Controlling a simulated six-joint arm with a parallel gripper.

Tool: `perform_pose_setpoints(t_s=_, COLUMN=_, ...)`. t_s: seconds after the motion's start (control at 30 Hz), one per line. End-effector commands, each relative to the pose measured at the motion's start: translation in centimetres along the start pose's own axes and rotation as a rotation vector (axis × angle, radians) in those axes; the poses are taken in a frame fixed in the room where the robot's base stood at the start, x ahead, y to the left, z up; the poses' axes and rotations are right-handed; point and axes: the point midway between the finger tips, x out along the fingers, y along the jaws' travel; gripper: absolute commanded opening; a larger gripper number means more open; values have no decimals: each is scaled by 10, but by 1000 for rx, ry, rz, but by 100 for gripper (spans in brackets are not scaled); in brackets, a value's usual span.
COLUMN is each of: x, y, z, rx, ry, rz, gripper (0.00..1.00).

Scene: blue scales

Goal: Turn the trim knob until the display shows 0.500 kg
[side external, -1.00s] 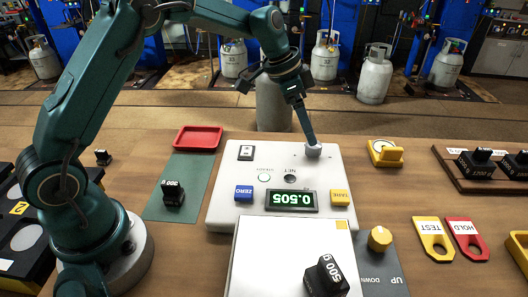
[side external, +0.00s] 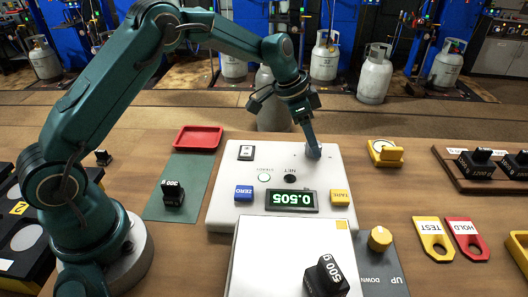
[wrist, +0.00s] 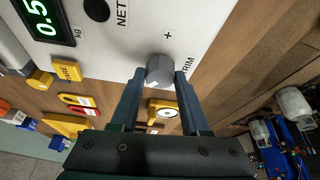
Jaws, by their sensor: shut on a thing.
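The trim knob (wrist: 160,68) is a grey faceted knob on the white scale panel (side external: 225,205), beside a printed "+" and "TRIM". My gripper (wrist: 160,76) is shut on it, one finger on each side. In the side view my gripper (side external: 313,150) reaches down to the panel's back right corner and mostly hides the knob. The green display (side external: 292,200) reads 0.505; the wrist view shows only part of it (wrist: 40,15). A black 500 g weight (side external: 327,277) stands on the white weighing plate (side external: 265,255).
A blue ZERO button (side external: 243,192) and yellow TARE button (side external: 340,197) flank the display. A yellow knob (side external: 379,238) marked DOWN stands right of the plate. Yellow TEST (side external: 433,238) and red HOLD (side external: 466,238) tags lie farther right. A red tray (side external: 198,138) sits back left.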

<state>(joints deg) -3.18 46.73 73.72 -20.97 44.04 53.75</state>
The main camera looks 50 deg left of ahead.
Motion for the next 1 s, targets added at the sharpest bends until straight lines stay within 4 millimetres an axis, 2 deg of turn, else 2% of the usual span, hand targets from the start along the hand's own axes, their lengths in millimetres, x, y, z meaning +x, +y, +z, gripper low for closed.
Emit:
perform_pose_setpoints(t_s=0.53, x=-1, y=2, z=-1, rx=-314, ry=0, rz=-132, gripper=0)
perform_pose_setpoints(t_s=1.0, x=-1, y=2, z=0, rx=-363, ry=0, rz=-150, gripper=0)
